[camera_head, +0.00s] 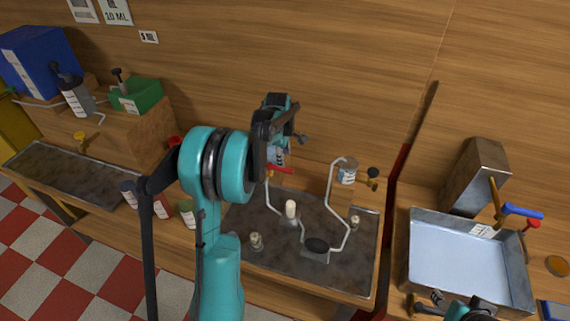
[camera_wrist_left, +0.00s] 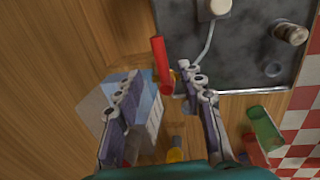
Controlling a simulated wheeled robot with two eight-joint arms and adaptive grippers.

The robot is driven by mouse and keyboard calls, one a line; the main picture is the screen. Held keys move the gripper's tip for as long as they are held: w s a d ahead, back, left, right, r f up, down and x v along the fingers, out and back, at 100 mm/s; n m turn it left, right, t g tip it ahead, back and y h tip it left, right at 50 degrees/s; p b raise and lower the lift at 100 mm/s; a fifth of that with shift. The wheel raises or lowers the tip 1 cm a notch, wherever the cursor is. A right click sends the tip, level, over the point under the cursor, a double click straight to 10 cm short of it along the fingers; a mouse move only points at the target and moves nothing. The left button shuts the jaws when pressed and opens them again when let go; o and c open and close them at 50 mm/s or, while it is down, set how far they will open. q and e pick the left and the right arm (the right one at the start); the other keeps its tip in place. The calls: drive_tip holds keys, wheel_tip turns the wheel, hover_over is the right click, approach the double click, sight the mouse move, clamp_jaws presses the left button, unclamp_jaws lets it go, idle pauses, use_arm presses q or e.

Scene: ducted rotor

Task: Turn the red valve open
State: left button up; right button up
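The red valve (camera_head: 281,169) shows as a small red handle just below my left gripper, near the wall above the counter. In the left wrist view the red valve (camera_wrist_left: 161,66) is a red bar between the open fingertips, closer to the right-hand finger; I cannot tell if it touches. My left gripper (camera_head: 285,135) is open, and both its fingers show apart in the left wrist view (camera_wrist_left: 160,80). A blue container with a white label (camera_wrist_left: 150,108) lies beyond the fingers. My right gripper (camera_head: 432,304) is partly seen at the bottom edge; its opening is unclear.
The dark counter (camera_head: 285,262) carries white tubing, a white-topped burner (camera_head: 291,210) and a black oval piece (camera_head: 317,244). A labelled jar (camera_head: 347,171) hangs by the wall. A sink (camera_head: 455,265) with blue and red tap handles stands right. Bottles stand left of my arm.

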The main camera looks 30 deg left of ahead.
sight(285, 168)
use_arm(q)
drive_tip(key=f, duration=0.2)
drive_tip(key=w+f+b, duration=0.1)
drive_tip(key=f, duration=0.4)
drive_tip(key=shift+w+a+f, duration=0.15)
drive_tip(key=shift+w+f, duration=0.1)
drive_tip(key=shift+f, duration=0.05)
clamp_jaws()
